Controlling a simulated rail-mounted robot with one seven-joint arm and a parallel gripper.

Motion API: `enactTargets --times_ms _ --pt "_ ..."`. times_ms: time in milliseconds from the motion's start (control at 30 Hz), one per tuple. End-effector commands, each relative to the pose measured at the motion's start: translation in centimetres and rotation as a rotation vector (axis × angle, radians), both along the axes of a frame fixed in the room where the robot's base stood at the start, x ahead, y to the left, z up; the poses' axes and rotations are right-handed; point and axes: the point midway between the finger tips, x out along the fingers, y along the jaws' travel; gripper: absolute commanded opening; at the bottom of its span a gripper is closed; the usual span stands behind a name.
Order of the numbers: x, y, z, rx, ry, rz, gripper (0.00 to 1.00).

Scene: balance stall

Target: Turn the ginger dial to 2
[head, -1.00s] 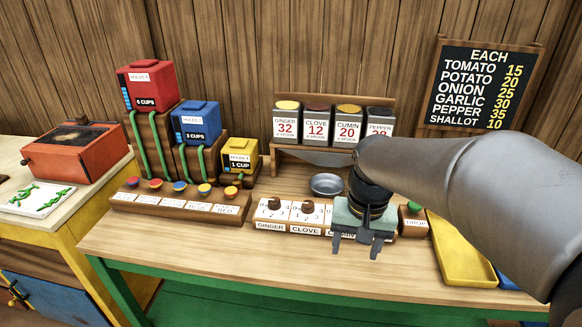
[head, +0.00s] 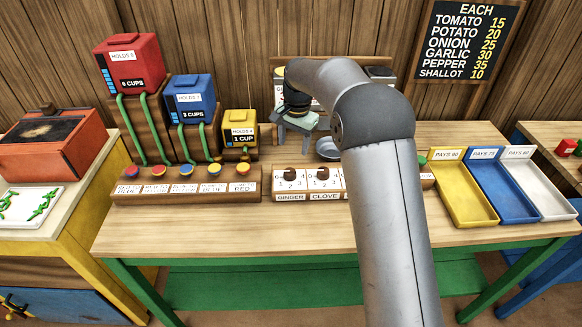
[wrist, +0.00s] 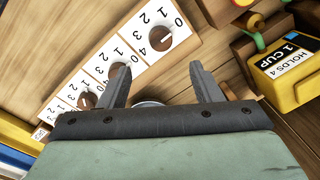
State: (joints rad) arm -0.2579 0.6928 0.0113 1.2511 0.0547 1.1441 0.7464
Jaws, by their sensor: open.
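The ginger dial (head: 290,172) is a brown round knob on a white numbered plate, leftmost on the dial block (head: 322,195) in the head view. In the wrist view the ginger dial (wrist: 160,38) shows a white line, with 0 to 4 around it; I cannot tell surely which number it points at. My gripper (head: 292,138) is open and empty, above and behind the dial block. In the wrist view its fingers (wrist: 160,70) reach toward the dials, apart from the ginger dial. The clove dial (head: 322,173) is beside it; my arm hides the dials further right.
The yellow 1-cup holder (head: 240,125) stands close at left of my gripper, with blue (head: 192,107) and red (head: 128,60) holders beyond. A metal bowl (head: 327,148) sits behind the block, partly hidden. Yellow (head: 462,190), blue and white trays lie at right. The front tabletop is clear.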

Motion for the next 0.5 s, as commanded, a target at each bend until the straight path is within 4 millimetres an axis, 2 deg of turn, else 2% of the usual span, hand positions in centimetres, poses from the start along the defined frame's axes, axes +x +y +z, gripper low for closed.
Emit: enactTargets --times_ms 300,500 --pt "0.2 0.5 -6.8 -0.001 0.004 0.001 0.58" --pt "0.3 0.7 -9.8 0.000 0.002 0.001 0.58"
